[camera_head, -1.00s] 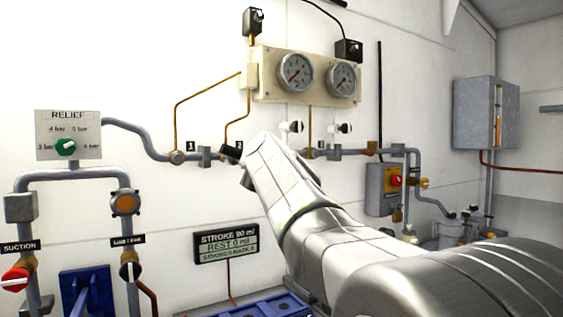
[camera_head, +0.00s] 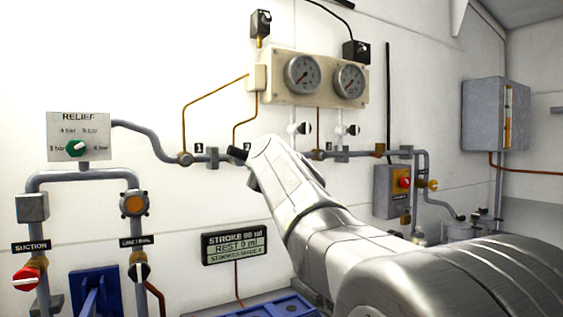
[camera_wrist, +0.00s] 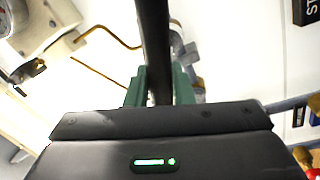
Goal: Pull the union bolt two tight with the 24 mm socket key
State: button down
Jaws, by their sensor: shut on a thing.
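My gripper (camera_wrist: 160,84) has green fingers shut on a long black bar, the socket key (camera_wrist: 155,40), in the wrist view. The key runs up out of the top of that view, so its socket end is not seen. In the head view my arm reaches to the wall pipe by the label 2 (camera_head: 247,148). A dark piece (camera_head: 238,154) shows at the arm's tip there; I cannot tell if it is the key. The union bolt two is hidden behind the arm and tip, so I cannot tell whether the key sits on it.
A panel with two gauges (camera_head: 302,75) hangs above the pipe, with thin copper lines. The relief panel (camera_head: 79,136) is at left. A STROKE display (camera_head: 237,245) is below. A blue tray (camera_head: 275,306) stands at the bottom. A grey box (camera_head: 496,115) is at right.

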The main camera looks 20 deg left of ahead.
jog(key=shift+x, duration=0.75)
dwell(0.4)
jog(key=shift+m+p, duration=0.3)
jog(key=shift+p, duration=0.05)
jog(key=shift+f+m, duration=0.1)
jog(key=shift+m, duration=0.2)
jog(key=shift+n+b, duration=0.4)
jog(key=shift+b, duration=0.8)
dwell(0.5)
jog(key=shift+r+b+v, duration=0.15)
jog(key=shift+b+v, duration=0.65)
jog(key=shift+v, duration=0.6)
jog(key=shift+r+b+v, duration=0.2)
jog(key=shift+b+v, duration=0.6)
jog(key=shift+v, duration=0.6)
